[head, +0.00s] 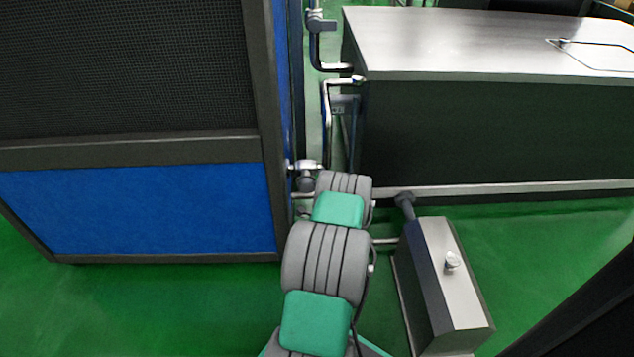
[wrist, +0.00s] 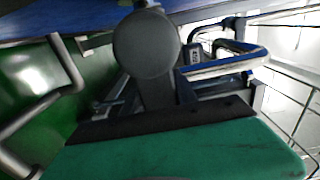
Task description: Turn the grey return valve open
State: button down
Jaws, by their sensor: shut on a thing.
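The wrist view shows the green body of my gripper (wrist: 155,90) at the bottom, with a dark finger rising from it. A round dark grey piece, which looks like the handle of the grey return valve (wrist: 146,45), sits at the fingertips. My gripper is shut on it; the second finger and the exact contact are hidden. In the head view my arm reaches away to pipework between the blue cabinet and the steel tank. A grey valve body (head: 307,183) shows just left of the arm's far end, where my gripper is hidden. How far the valve is turned cannot be told.
The blue cabinet (head: 150,212) stands close on the left and the steel tank (head: 480,40) on the right. Bent pipes (head: 327,95) rise between them. A low metal box (head: 450,285) with a knob stands right of my arm. Green floor is clear at lower left.

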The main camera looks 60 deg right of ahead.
jog(key=shift+r, duration=0.1)
dwell(0.3)
jog(key=c, duration=1)
grip_release()
jog(key=shift+o, duration=0.2)
jog(key=v, duration=0.7)
jog(key=shift+s+a+p, duration=0.2)
jog(key=shift+a+p, duration=0.15)
